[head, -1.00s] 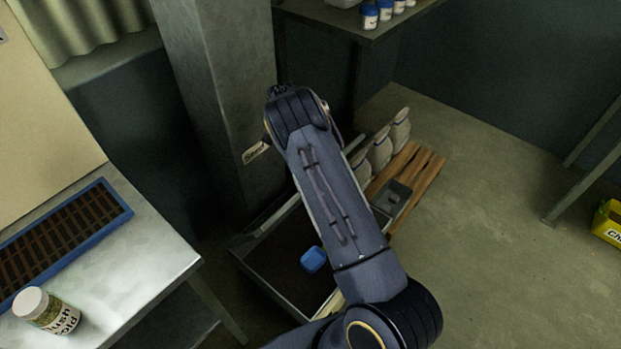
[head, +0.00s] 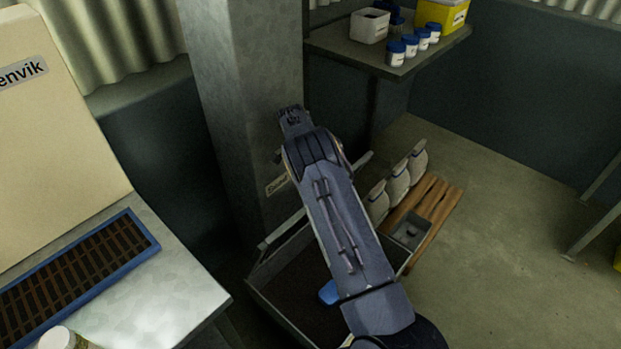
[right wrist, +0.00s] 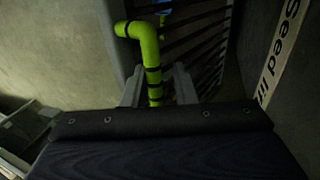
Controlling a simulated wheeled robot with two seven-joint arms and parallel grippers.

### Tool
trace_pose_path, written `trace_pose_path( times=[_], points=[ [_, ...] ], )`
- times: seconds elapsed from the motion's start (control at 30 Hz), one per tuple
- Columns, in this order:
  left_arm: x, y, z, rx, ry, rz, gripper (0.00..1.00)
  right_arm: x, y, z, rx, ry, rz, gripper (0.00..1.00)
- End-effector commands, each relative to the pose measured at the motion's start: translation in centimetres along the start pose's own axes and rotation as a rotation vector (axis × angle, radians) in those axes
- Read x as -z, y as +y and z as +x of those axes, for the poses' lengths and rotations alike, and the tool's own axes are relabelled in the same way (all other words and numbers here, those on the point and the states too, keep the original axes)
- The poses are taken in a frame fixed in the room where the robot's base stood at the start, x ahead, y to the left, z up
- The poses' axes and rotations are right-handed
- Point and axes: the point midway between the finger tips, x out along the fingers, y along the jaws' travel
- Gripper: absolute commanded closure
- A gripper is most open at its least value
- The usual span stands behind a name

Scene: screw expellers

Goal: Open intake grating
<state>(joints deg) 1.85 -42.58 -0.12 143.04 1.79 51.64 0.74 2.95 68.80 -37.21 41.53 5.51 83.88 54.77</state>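The intake grating (right wrist: 205,42) appears in the right wrist view as dark parallel bars between grey walls. A bent yellow-green handle (right wrist: 151,62) with black bands stands in front of it. My right gripper (right wrist: 157,84) has one finger on each side of the handle's lower part. The fingers look apart, with the handle between them; I see no clear grip on it. In the head view my right arm reaches to the grey column, and its far end (head: 292,118) hides the grating and handle. My left gripper is in neither current view.
A floor bin (head: 272,305) with dark contents and a blue item (head: 329,292) stands below my arm. White sacks (head: 400,182) stand by a wooden pallet (head: 440,200). A shelf (head: 350,52) holds jars. A table (head: 165,300) is at left.

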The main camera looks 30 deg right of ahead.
Motion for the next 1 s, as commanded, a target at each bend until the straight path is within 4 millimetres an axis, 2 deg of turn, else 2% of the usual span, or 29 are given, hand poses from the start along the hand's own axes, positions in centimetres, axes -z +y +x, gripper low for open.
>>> trace_pose_path(
  times=[0.1,0.4,0.47,0.6,0.9,1.0],
  points=[
    [0.0,0.0,0.0,0.000,0.000,0.000,1.00,0.1,0.0,-0.1,0.003,0.003,0.001,0.64],
    [0.0,0.0,-0.1,0.000,0.000,0.000,1.00,0.2,0.1,-0.7,0.004,0.008,0.002,0.64],
    [0.0,0.0,-0.1,0.000,0.000,0.000,1.00,0.2,0.3,-1.1,0.005,0.008,0.002,0.64],
    [0.1,0.1,-0.2,0.000,0.000,0.000,1.00,0.1,0.9,-3.3,0.008,0.006,0.001,0.64],
    [0.1,0.0,-0.1,0.000,0.000,0.000,1.00,-3.5,5.5,-7.7,0.007,0.005,-0.001,0.64],
    [0.0,0.0,0.1,0.000,0.000,0.000,1.00,-5.1,7.2,-8.3,0.004,0.004,-0.003,0.64]
  ],
)
